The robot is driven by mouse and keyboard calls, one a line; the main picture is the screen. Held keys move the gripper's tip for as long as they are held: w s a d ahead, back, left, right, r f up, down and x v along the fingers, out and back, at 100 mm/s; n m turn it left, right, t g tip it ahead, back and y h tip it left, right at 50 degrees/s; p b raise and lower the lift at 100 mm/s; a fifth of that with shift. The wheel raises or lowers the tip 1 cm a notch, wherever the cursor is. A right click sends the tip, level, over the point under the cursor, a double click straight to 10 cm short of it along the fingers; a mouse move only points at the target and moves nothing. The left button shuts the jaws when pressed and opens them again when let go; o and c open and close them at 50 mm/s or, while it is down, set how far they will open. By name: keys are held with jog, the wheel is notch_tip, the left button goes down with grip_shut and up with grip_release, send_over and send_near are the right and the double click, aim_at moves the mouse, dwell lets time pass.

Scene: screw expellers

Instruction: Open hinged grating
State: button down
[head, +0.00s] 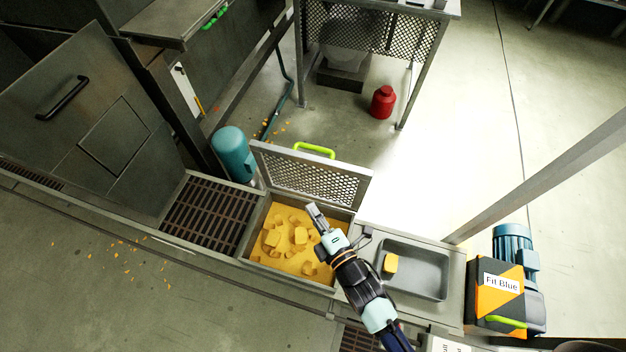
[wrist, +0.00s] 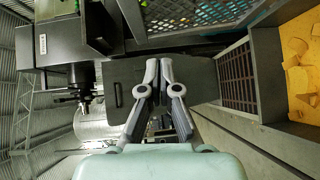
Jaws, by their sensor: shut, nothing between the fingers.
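The hinged grating (head: 311,178) is a perforated metal panel with a bright green handle (head: 314,149) on its far side. It stands raised and tilted back along the far edge of an open pit (head: 272,262) of yellow material with several chunks in it. In the wrist view the perforated panel (wrist: 195,14) shows at the top. My gripper (head: 313,210) is over the right part of the pit, in front of the grating, and appears apart from it. In the wrist view my gripper's fingers (wrist: 158,64) are together with nothing between them.
A slatted floor grate (head: 208,215) lies left of the pit. A grey tray (head: 420,272) with a yellow block (head: 390,263) is at the right. A teal motor (head: 232,152) stands near the grating's left end. A red container (head: 383,102) stands on the floor behind.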

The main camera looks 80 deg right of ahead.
jog(key=s+a+r+h, duration=0.1)
jog(key=s+a+r, duration=0.1)
jog(key=s+r, duration=0.1)
jog(key=p, duration=0.3)
send_near(304, 159)
jog(key=w+d, duration=0.1)
jog(key=w, duration=0.3)
jog(key=shift+n+t, duration=0.3)
jog(key=d+p, duration=0.4)
jog(key=p, duration=0.1)
jog(key=shift+s, duration=0.25)
